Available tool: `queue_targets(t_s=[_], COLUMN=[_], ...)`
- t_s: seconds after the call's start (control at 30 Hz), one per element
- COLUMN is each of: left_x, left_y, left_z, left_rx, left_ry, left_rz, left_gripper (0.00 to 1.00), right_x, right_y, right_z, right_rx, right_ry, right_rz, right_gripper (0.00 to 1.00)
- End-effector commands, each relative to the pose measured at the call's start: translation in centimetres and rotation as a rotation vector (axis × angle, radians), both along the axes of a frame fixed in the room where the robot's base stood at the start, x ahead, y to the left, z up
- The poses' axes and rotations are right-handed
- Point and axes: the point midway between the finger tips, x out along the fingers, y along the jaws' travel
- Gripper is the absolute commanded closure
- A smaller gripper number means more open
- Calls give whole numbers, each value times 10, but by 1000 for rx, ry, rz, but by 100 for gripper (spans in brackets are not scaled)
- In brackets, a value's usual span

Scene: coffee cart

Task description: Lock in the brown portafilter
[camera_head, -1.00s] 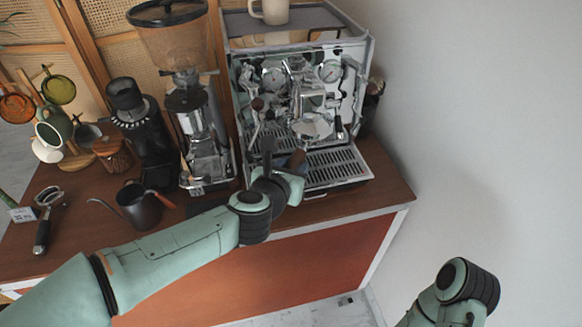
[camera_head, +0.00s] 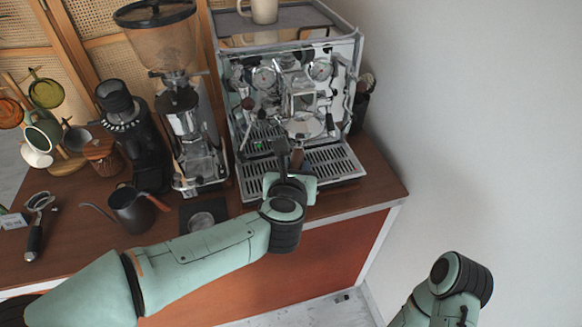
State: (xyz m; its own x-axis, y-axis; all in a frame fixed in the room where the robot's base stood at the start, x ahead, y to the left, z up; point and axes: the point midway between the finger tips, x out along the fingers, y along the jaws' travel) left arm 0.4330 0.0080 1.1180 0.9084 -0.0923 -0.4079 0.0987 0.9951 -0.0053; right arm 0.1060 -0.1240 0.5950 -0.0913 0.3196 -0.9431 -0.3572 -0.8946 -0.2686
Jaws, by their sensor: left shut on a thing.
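The espresso machine (camera_head: 352,60) stands at the back right of the counter, with its group head (camera_head: 304,124) at the front above the drip tray (camera_head: 336,163). My left gripper (camera_head: 289,158) is in front of the drip tray, below the group head. It is shut on the brown portafilter (camera_head: 297,158), of which only a bit of brown handle shows beside the fingers. The portafilter's basket is hidden or too small to make out, so I cannot tell whether it touches the group head. Only my right arm's wrist shows at the lower right; its gripper is out of view.
A grinder (camera_head: 190,130) and a black grinder (camera_head: 143,145) stand left of the machine. A dark kettle (camera_head: 132,210), a round item on a dark mat (camera_head: 203,220) and a black-handled portafilter (camera_head: 35,238) are on the counter (camera_head: 90,245). A wall closes off the right.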

Motion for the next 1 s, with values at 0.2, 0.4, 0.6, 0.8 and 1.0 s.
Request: queue_targets(t_s=[0.2, 0.4, 0.6, 0.8, 1.0], left_x=[-1, -1, 0, 0, -1], left_y=[-3, -3, -9, -17, -18], left_z=[-1, -1, -1, -1, 0], left_rx=[1, 1, 0, 1, 1], left_ry=[1, 1, 0, 1, 1], left_rz=[27, 27, 64, 122, 141], left_gripper=[100, 100, 100, 100, 100], right_x=[0, 0, 0, 0, 0], right_y=[0, 0, 0, 0, 0], right_z=[0, 0, 0, 0, 0], right_rx=[0, 0, 0, 0, 0], right_ry=[0, 0, 0, 0, 0], right_rz=[0, 0, 0, 0, 0], right_gripper=[9, 9, 9, 9, 9])
